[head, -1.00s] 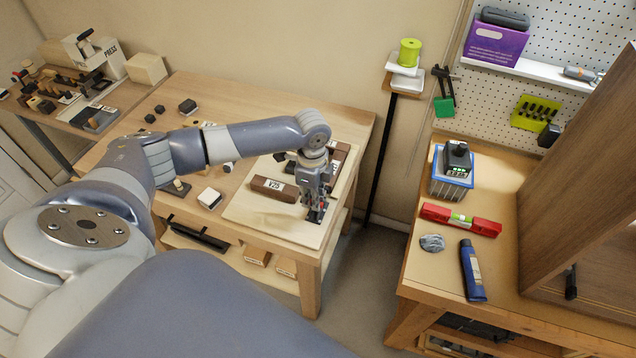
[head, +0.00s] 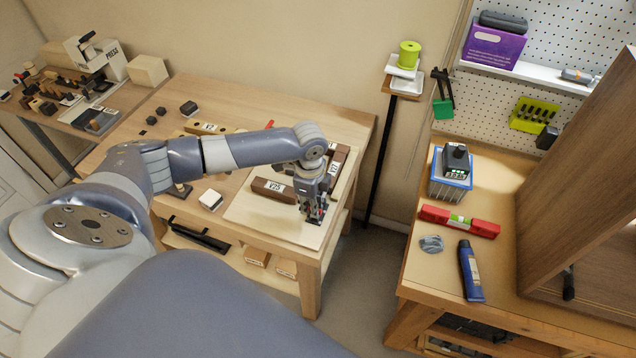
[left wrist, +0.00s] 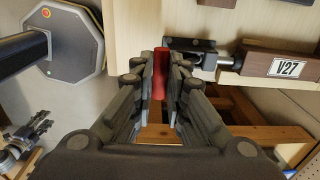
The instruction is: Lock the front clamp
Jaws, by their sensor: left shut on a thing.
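My left gripper (head: 315,214) is low over the near right corner of the pale board (head: 285,226) on the wooden bench. In the left wrist view its fingers (left wrist: 162,80) are shut on a red clamp handle (left wrist: 160,68). The dark metal clamp body (left wrist: 190,46) lies beside the handle on the board, with its plunger rod pointing at a brown block marked V27 (left wrist: 255,62). In the head view the gripper hides most of this clamp. A labelled brown block (head: 270,189) lies left of the gripper.
A second labelled brown block (head: 339,160) lies behind the gripper, and a red piece (head: 269,124) shows beyond my forearm. The board's front left part is clear. A black post (head: 378,160) stands right of the bench. A second workbench (head: 425,270) is across a gap.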

